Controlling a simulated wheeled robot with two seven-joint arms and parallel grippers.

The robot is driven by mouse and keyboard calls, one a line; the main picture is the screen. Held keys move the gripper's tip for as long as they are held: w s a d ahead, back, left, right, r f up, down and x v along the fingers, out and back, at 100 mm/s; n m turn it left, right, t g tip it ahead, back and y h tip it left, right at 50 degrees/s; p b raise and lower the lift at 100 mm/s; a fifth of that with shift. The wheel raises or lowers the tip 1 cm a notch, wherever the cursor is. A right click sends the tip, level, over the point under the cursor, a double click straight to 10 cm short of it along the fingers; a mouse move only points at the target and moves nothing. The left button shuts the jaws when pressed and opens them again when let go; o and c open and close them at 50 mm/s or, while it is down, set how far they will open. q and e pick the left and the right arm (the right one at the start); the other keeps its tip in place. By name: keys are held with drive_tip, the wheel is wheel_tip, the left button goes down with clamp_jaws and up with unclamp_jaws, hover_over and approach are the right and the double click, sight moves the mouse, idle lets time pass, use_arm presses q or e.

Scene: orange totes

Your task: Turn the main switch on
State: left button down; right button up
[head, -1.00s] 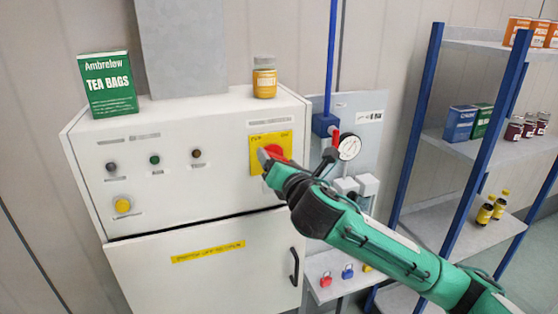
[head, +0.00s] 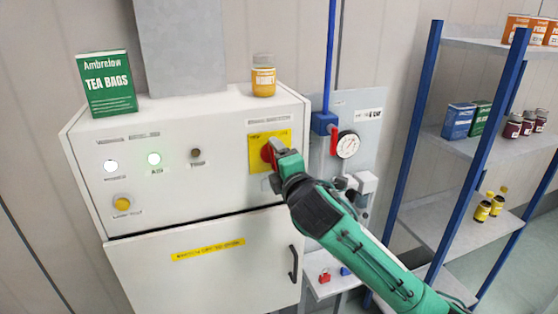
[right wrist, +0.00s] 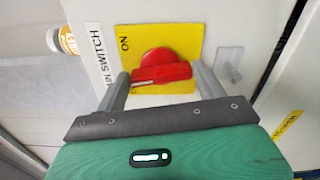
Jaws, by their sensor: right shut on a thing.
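The main switch is a red rotary knob (head: 267,152) on a yellow plate (head: 256,138), at the upper right of the white cabinet's front. In the right wrist view the red knob (right wrist: 160,68) sits between the two grey fingers of my right gripper (right wrist: 161,80), with its grip bar lying across from finger to finger. My right gripper (head: 274,168) is shut on the knob, and its arm covers part of the plate in the head view. Two lamps on the panel, a white one (head: 111,166) and a green one (head: 154,159), are lit. My left gripper is not in view.
A green tea box (head: 107,84) and a honey jar (head: 263,76) stand on the white cabinet (head: 190,115). A pressure gauge (head: 347,145) with a red-handled valve is right of it. A blue-framed shelf (head: 470,160) stands farther right.

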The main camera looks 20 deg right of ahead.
drive_tip(key=shift+f+m, duration=0.1)
drive_tip(key=shift+m, duration=0.7)
drive_tip(key=o, duration=1)
drive_tip(key=s+p, duration=0.2)
drive_tip(key=s, duration=0.2)
drive_tip(key=s+p, duration=0.3)
drive_tip(key=s, duration=0.2)
drive_tip(key=s+p, duration=0.2)
drive_tip(key=s, duration=0.2)
drive_tip(key=shift+s+d, duration=0.25)
drive_tip(key=shift+s, duration=0.15)
